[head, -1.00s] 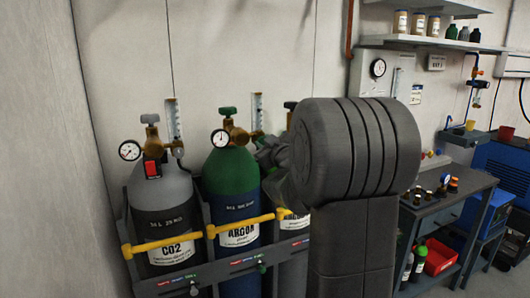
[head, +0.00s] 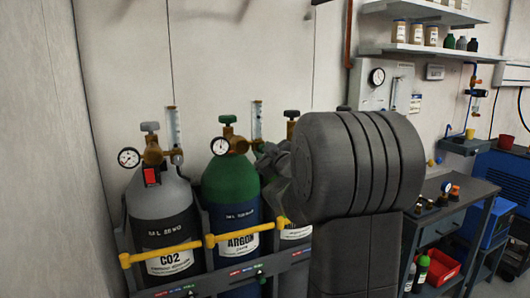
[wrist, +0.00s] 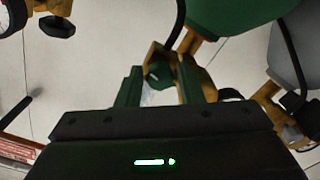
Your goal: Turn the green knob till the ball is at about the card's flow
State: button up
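The argon cylinder (head: 232,180) is green-topped and stands in the rack, with a green knob (head: 228,119) on its brass regulator and a clear flow tube (head: 257,120) behind it. The ball in the tube is too small to make out. My gripper (wrist: 160,85) shows in the wrist view with its two fingers apart. A small dark green knob (wrist: 158,73) on brass fittings lies at or between the fingertips; I cannot tell whether they touch it. In the head view my wrist hides part of the space right of the argon regulator. No card's writing is readable.
A grey CO2 cylinder (head: 160,215) stands left of the argon, and a third cylinder (head: 292,235) to its right is partly hidden by my arm. A yellow bar (head: 210,241) runs across the cylinders. A workbench (head: 455,205) with fittings stands at right.

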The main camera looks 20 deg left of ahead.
jog(key=v, duration=1.4)
jog(key=shift+b, duration=0.4)
jog(key=shift+a, duration=0.1)
jog(key=x, duration=1.3)
jog(key=shift+w+a+p, duration=0.3)
jog(key=shift+p, duration=0.1)
jog(key=shift+d, duration=0.1)
